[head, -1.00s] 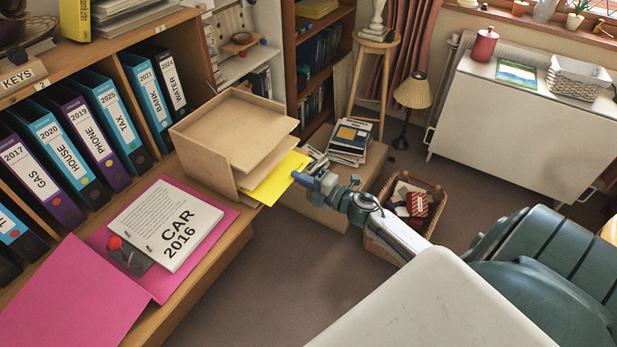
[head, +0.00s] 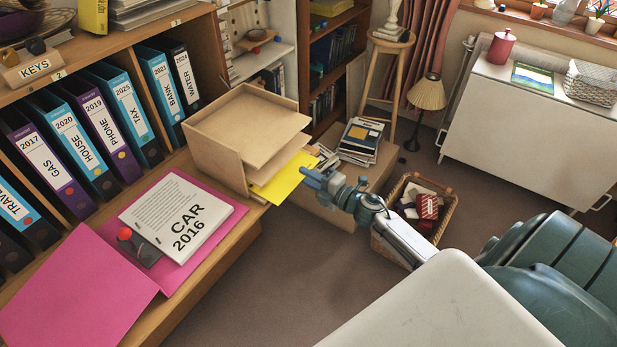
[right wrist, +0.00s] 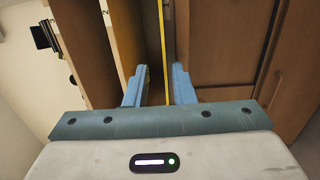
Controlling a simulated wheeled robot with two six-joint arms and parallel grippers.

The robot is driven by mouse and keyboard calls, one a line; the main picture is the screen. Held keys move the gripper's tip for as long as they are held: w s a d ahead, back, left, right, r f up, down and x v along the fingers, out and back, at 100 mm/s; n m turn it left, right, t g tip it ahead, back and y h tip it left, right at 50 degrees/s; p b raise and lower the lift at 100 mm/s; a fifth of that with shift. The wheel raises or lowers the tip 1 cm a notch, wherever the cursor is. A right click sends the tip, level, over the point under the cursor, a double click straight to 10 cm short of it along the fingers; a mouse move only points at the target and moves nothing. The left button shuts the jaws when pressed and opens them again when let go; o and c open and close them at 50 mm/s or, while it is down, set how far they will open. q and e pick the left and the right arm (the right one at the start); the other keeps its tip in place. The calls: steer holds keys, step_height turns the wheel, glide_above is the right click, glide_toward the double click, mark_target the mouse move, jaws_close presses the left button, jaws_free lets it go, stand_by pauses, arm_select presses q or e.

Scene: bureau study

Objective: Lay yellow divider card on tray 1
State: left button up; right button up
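The yellow divider card (head: 283,180) lies in the wooden letter-tray stack (head: 222,162), sticking out of its front low down. Which tray is under it is hard to tell. My right gripper (head: 318,174) is at the card's outer edge. In the right wrist view the card (right wrist: 163,50) shows edge-on as a thin yellow strip between the two blue fingers of the right gripper (right wrist: 158,86). The fingers stand apart, with a gap on both sides of the card. My left gripper is not in view.
The tray stack stands on the wooden shelf beside a pink folder (head: 80,290) with white CAR 2016 papers (head: 183,215). Ring binders (head: 75,145) line the back. A wicker basket (head: 440,215) and a box with magazines (head: 358,140) stand below my right arm. Carpet in front is clear.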

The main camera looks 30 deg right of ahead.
steer(key=shift+o, duration=0.3)
steer(key=o, duration=0.5)
steer(key=b+v, duration=0.4)
steer(key=v, duration=0.4)
stand_by(0.6)
steer(key=shift+d, duration=0.1)
stand_by(0.4)
